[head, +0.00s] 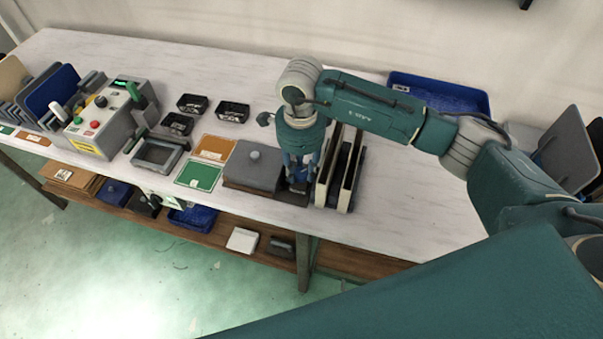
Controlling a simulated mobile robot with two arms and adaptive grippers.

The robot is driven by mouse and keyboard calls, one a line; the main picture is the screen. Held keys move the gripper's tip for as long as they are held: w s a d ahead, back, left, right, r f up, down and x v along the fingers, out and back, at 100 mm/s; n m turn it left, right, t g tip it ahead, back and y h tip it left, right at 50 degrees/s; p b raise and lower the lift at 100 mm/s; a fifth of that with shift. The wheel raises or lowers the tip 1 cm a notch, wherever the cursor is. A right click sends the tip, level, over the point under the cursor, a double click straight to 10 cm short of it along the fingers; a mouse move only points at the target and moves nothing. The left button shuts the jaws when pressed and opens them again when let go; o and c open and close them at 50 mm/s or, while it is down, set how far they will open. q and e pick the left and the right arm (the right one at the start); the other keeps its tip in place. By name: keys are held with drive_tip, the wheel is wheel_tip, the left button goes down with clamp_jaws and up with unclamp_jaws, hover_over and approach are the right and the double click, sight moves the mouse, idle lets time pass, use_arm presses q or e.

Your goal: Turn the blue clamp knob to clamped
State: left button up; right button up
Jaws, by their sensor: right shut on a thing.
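My right gripper (299,178) points straight down at the front of the bench, between a grey block and a pair of upright panels. It is shut on the blue clamp knob, which its fingers and wrist mostly hide; the knob's turn angle cannot be read. A small dark base shows just under the fingertips. The upright panels (351,175), dark with pale faces, stand close to the right of the gripper. My left gripper is not in view.
A grey block with a round knob (254,166) sits close left of the gripper. Green (199,175) and orange (214,148) cards, small black bins (232,112) and a control box (105,120) stand further left. A blue bin (438,93) is behind my arm. The bench's right front is clear.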

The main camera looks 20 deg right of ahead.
sight(298, 172)
drive_tip(key=m+b, duration=0.1)
drive_tip(key=m, duration=0.1)
drive_tip(key=m+b, duration=0.2)
drive_tip(key=m, duration=0.1)
drive_tip(key=shift+a+m, duration=0.2)
drive_tip(key=shift+m, duration=0.1)
drive_tip(key=m+b, duration=0.1)
drive_tip(key=m, duration=0.2)
drive_tip(key=shift+w+b, duration=0.15)
drive_tip(key=shift+b, duration=0.25)
drive_tip(key=shift+r+m, duration=0.15)
drive_tip(key=shift+m, duration=0.45)
drive_tip(key=shift+w, duration=0.1)
drive_tip(key=o, duration=1.1)
drive_tip(key=shift+o, duration=0.2)
drive_tip(key=shift+a+r, duration=0.1)
drive_tip(key=shift+r, duration=3.85)
